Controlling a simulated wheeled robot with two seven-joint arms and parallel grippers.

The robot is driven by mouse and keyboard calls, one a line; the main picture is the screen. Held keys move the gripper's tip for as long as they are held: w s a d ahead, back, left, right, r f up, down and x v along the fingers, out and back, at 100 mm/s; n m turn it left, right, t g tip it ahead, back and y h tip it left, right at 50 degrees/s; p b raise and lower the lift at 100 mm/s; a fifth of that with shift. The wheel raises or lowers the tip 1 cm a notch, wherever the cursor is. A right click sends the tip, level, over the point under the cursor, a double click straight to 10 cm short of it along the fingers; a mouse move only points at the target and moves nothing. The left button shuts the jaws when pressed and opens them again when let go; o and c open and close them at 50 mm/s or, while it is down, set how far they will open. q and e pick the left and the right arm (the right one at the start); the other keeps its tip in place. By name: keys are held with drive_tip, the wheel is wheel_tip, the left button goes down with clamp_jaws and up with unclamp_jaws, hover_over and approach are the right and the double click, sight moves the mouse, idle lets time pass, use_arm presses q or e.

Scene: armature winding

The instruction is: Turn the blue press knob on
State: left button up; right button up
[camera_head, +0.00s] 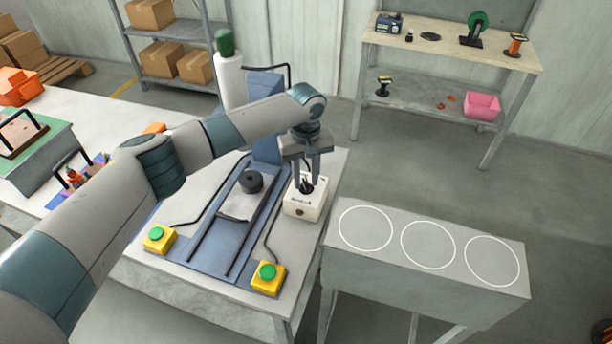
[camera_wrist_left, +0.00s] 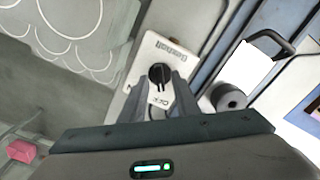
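The blue press (camera_head: 262,140) stands on the middle table, with dark blue rails on its bed. At its right is a white control box (camera_head: 296,207) with a black rotary knob (camera_head: 307,187) on top. The wrist view shows the same knob (camera_wrist_left: 159,74), dark with a pointer mark, on the white box (camera_wrist_left: 150,50) with printed lettering. My left gripper (camera_head: 307,182) points down over the box. Its fingers (camera_wrist_left: 160,92) stand apart on either side of the knob; whether they touch it I cannot tell. My right gripper is not in view.
Two yellow boxes with green buttons (camera_head: 159,238) (camera_head: 268,276) stand at the press's front. A dark round part (camera_head: 251,182) sits on the press bed. A grey stand (camera_head: 430,280) with three white circles is empty at the right. A shelf table (camera_head: 450,55) stands behind.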

use_arm(q)
clamp_jaws()
